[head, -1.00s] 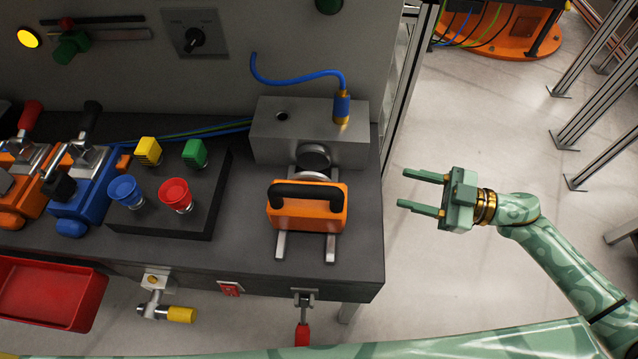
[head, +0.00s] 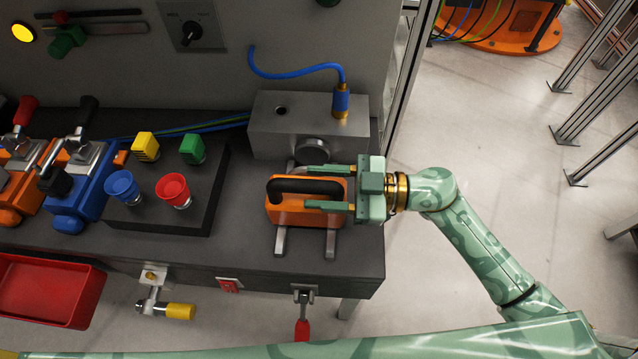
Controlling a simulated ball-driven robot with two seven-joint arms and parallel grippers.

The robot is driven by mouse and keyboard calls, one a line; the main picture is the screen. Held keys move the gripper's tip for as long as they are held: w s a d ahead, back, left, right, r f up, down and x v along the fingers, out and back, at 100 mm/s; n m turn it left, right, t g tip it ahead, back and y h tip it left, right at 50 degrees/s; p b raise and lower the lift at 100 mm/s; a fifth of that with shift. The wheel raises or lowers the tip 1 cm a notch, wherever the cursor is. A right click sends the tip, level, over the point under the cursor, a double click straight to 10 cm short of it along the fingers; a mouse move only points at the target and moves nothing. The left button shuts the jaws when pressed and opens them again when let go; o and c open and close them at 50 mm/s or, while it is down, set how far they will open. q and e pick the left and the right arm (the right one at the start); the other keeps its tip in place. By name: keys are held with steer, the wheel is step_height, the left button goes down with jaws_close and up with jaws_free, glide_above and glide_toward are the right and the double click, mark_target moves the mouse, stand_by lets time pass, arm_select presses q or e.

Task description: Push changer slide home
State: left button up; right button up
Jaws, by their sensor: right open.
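The changer slide is an orange block (head: 289,216) with a black arched handle (head: 300,184) on top. It sits on two metal rails (head: 281,242) on the bench, in front of a grey metal housing (head: 278,127). A round grey plug (head: 313,151) shows between housing and slide, so the two are apart. My right gripper (head: 316,187) is open and points left. Its fingers overlap the right part of the handle, one towards the back and one towards the front. Whether they touch the handle I cannot tell. My left gripper is not in view.
A blue hose plug (head: 341,101) stands on the housing. A black box with several coloured buttons (head: 173,190) and blue and orange clamps (head: 82,184) lie left. A red bin (head: 45,290) hangs at the front left.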

steer(key=shift+a, duration=0.35)
jaws_close()
steer(key=w+d, duration=0.1)
steer(key=w, duration=0.6)
steer(key=shift+w+d, duration=0.15)
steer(key=shift+w, duration=0.25)
steer(key=shift+r, duration=0.15)
